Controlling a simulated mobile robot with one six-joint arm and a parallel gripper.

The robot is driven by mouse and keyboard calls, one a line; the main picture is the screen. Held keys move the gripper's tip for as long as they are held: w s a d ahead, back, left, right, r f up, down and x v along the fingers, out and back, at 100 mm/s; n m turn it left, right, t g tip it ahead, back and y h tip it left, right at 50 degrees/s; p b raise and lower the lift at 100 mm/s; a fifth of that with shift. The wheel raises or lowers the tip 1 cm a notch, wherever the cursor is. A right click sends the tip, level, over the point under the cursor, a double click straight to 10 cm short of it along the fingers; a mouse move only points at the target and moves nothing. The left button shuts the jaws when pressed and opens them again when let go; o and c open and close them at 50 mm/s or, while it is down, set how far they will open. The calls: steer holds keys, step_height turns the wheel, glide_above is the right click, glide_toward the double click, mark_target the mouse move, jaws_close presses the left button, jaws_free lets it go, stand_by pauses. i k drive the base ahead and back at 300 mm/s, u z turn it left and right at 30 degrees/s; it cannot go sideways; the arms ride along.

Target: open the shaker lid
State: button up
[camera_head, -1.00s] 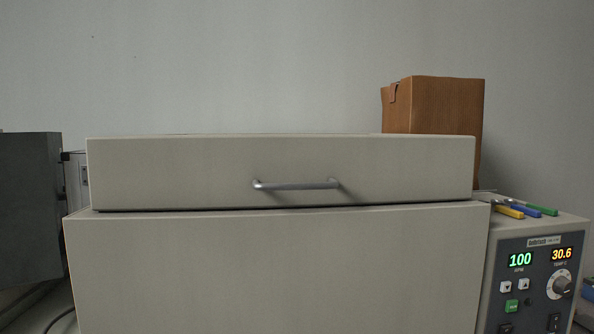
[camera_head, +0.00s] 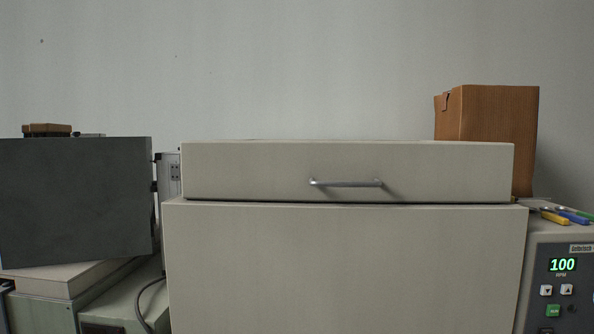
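The shaker (camera_head: 345,265) is a large beige box in the middle of the head view. Its lid (camera_head: 240,172) is the beige upper part and lies shut on the body, with a thin dark seam between them. A grey bar handle (camera_head: 346,183) is fixed to the lid's front face. The control panel (camera_head: 563,295) at the right shows a green 100 over RPM; its right part is cut off by the frame edge. My gripper is not in view.
A brown cardboard box (camera_head: 497,135) stands behind the lid's right end. Coloured-handled tools (camera_head: 565,216) lie on top of the control unit. A dark grey box (camera_head: 75,200) stands at the left, with a cable (camera_head: 145,300) below. The space above the lid is clear up to the wall.

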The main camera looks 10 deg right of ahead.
mark_target(355, 171)
steer(key=u, duration=0.6)
steer(key=k, duration=1.3)
steer(key=z, duration=0.3)
steer(key=i, duration=1)
steer(key=z, duration=0.05)
